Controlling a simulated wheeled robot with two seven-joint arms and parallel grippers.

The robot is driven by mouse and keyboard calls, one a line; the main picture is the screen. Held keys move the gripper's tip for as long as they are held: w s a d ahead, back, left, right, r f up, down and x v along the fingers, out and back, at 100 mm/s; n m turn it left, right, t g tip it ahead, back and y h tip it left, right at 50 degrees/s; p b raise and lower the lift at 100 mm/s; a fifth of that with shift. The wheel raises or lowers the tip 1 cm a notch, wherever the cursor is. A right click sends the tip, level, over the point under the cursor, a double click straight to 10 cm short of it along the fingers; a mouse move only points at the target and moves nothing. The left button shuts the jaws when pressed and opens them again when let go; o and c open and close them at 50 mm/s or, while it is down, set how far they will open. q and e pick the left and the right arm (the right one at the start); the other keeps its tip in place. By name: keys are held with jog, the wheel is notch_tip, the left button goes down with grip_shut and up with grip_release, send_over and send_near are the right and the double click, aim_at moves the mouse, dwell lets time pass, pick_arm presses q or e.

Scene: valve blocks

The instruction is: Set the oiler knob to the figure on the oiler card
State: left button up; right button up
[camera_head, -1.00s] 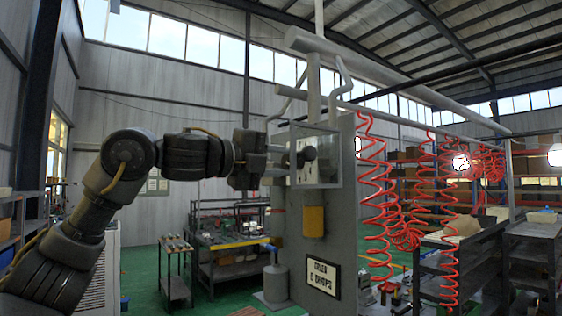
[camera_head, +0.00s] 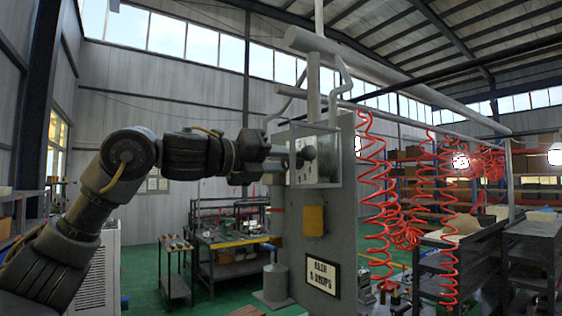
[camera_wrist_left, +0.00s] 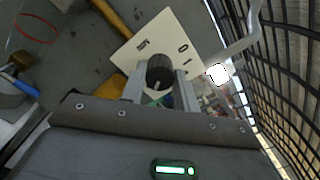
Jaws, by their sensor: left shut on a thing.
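The oiler knob (camera_head: 308,153) is a dark round knob on a white dial plate (camera_head: 330,170), behind a clear cover on the grey panel. My left gripper (camera_head: 296,160) reaches it from the left. In the left wrist view, the left gripper (camera_wrist_left: 161,88) has its two fingers on either side of the dark knob (camera_wrist_left: 160,72), shut on it. The dial plate (camera_wrist_left: 145,32) there shows a 5, a 0 and a 1; the rest is hidden by the knob and gripper. The oiler card (camera_head: 322,275) is low on the panel; its lettering is too blurred to read surely.
A yellow block (camera_head: 314,220) sits on the panel (camera_head: 295,235) below the dial. Red coiled hoses (camera_head: 372,190) hang to the right. Workbenches (camera_head: 235,240) stand behind, and dark shelving (camera_head: 455,260) stands at the right. A pipe (camera_wrist_left: 240,40) runs beside the plate.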

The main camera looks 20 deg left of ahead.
pick_arm(q)
jog(key=shift+f, duration=0.25)
jog(key=o, duration=1)
jog(key=shift+r, duration=0.15)
jog(key=shift+c, duration=0.2)
jog(key=shift+s+a, duration=0.1)
jog(key=shift+s+a+b, duration=0.15)
jog(key=shift+s+b, duration=0.05)
jog(key=shift+b, duration=0.15)
jog(key=b+v, duration=0.5)
jog(key=v, duration=0.5)
